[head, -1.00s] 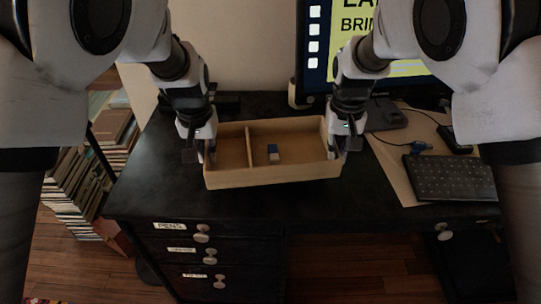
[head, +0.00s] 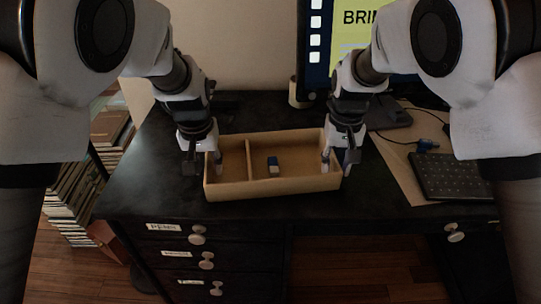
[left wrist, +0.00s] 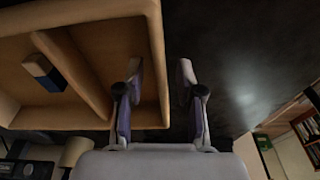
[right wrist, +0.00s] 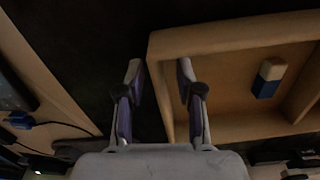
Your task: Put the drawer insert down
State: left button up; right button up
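The drawer insert (head: 275,188) is a shallow wooden tray with one divider. It appears to rest level on the black desktop in the head view. My left gripper (head: 203,168) is open at its left end, one finger inside and one outside the end wall, with gaps visible in the left wrist view (left wrist: 158,95). My right gripper (head: 338,165) is open at the right end, its fingers apart on either side of that wall in the right wrist view (right wrist: 158,95). A blue and white eraser (head: 273,166) lies in the larger compartment.
The black desk (head: 150,180) has clear room left of the insert. A keyboard (head: 455,177) and a blue-plugged cable (head: 428,145) are at the right, with a monitor (head: 350,40) behind. Labelled drawers (head: 180,255) are below the front edge.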

jog(key=shift+r, duration=0.25)
pick_arm(q)
notch_tip(320, 180, up, 12)
jog(key=s, duration=0.1)
jog(key=shift+s, duration=0.4)
pick_arm(e)
notch_tip(320, 180, up, 12)
jog(key=shift+f, duration=0.25)
pick_arm(q)
jog(key=shift+f, duration=0.1)
